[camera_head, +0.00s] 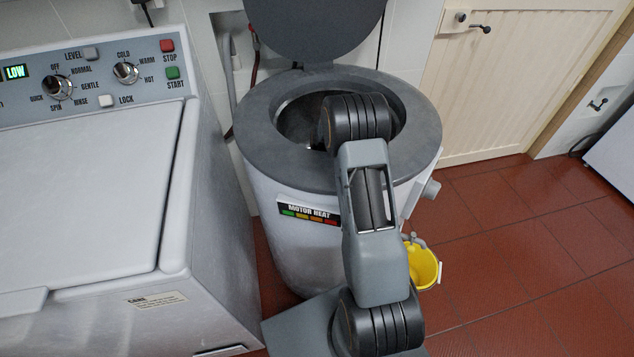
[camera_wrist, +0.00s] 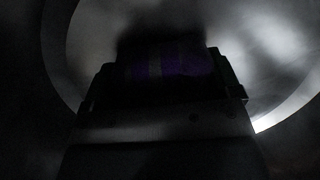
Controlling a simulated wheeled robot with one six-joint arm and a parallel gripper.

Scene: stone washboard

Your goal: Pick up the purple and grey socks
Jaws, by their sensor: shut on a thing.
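The purple and grey socks (camera_wrist: 168,66) show in the wrist view as a dark purple bundle with a paler grey stripe. My gripper (camera_wrist: 165,80) is shut on them, with a finger at either side. The picture there is very dark, so the socks' outline and what lies beneath them are hard to make out. In the head view my arm reaches over the rim and down into the open round drum (camera_head: 292,122). My gripper and the socks are hidden inside it in that view.
The round tub (camera_head: 290,235) has a grey rim and a raised dark lid (camera_head: 315,25). A washing machine (camera_head: 85,190) with a closed top stands close on the left. A yellow bucket (camera_head: 425,268) sits on the red tiled floor at the right, where there is free room.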

